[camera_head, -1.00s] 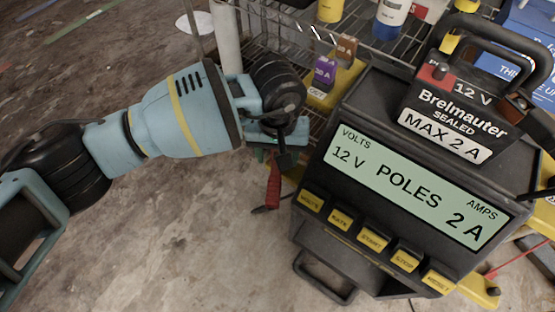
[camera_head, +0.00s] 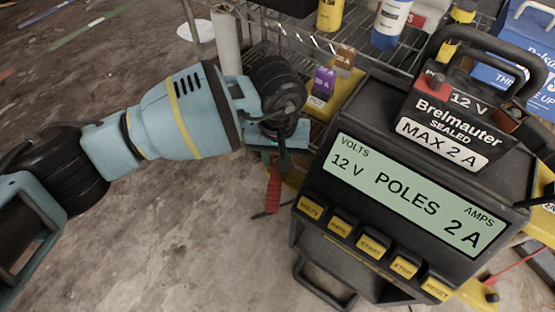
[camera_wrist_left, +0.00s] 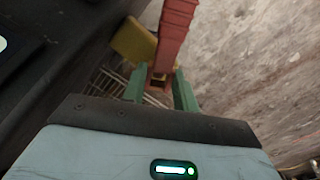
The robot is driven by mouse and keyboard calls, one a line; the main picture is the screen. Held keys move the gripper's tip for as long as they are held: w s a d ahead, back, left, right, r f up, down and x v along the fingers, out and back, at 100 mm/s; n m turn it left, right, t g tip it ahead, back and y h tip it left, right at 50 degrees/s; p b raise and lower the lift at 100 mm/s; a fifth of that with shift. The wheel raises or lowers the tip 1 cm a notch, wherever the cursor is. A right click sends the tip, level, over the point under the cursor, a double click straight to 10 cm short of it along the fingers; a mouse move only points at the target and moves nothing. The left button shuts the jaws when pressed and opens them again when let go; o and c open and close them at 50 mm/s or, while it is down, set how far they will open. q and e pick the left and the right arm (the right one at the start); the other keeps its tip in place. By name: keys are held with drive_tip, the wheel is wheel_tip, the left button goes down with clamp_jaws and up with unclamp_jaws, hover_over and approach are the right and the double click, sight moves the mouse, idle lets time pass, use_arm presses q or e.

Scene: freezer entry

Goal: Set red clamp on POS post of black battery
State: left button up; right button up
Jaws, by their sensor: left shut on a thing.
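The black battery (camera_head: 425,110), labelled Brelmauter 12 V, stands on top of the charger at the right of the head view. Its red POS post (camera_head: 437,80) is at its upper left corner, with nothing seen clamped on it. My left gripper (camera_head: 284,160) is shut on the red clamp (camera_head: 273,190), which hangs below it, left of the charger and lower than the battery top. In the left wrist view my gripper (camera_wrist_left: 159,88) has its green fingers at the near end of the red clamp (camera_wrist_left: 175,35). My right gripper is not in view.
The black charger (camera_head: 318,240) has a lit display (camera_head: 410,190) reading POLES and yellow buttons. Behind it, a wire rack (camera_head: 375,60) holds bottles and small boxes. A blue box (camera_head: 525,40) is at the upper right. Bare floor (camera_head: 200,240) lies left of the charger.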

use_arm(q)
wheel_tip(320, 180, up, 9)
drive_tip(key=p, duration=0.2)
drive_tip(key=shift+f, duration=0.2)
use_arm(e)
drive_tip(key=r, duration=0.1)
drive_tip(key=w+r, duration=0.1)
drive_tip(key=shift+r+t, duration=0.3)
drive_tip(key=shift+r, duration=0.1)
use_arm(q)
drive_tip(key=shift+r, duration=0.2)
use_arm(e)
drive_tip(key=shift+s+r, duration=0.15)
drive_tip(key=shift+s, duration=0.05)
use_arm(q)
wheel_tip(320, 180, up, 4)
drive_tip(key=shift+f+p, duration=0.2)
drive_tip(key=shift+p, duration=0.75)
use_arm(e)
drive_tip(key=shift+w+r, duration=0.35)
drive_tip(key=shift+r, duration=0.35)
use_arm(q)
drive_tip(key=shift+a, duration=0.1)
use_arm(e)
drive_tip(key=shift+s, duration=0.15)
